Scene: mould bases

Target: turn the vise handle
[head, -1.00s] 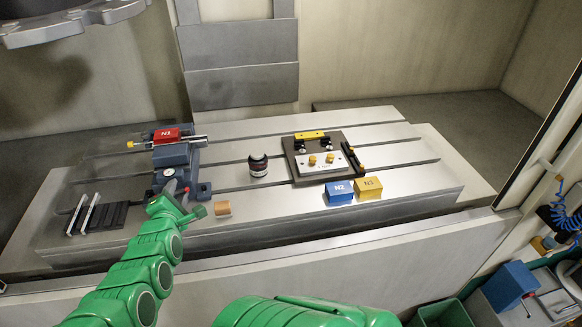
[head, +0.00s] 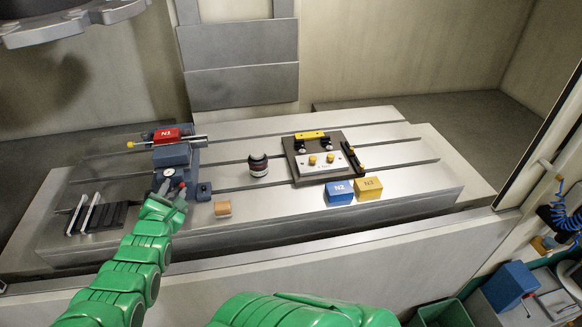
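The blue-grey vise (head: 172,156) stands on the left part of the slotted machine table, with a red block (head: 166,134) marked N1 at its top. A round pale dial or screw end (head: 169,173) shows on its front face. A small red-tipped part (head: 182,187), perhaps the handle's end, shows low at the front. My gripper (head: 172,195), at the end of my green arm, is right at the vise's front. Its fingers are small and overlap the vise, so I cannot tell whether they are open or touch the handle.
A black slotted rack (head: 110,217) lies left of my gripper, and a small orange-tan block (head: 222,208) to its right. A dark jar (head: 258,165) stands mid-table. A fixture plate (head: 318,160) and blue (head: 339,191) and yellow (head: 368,188) blocks are further right.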

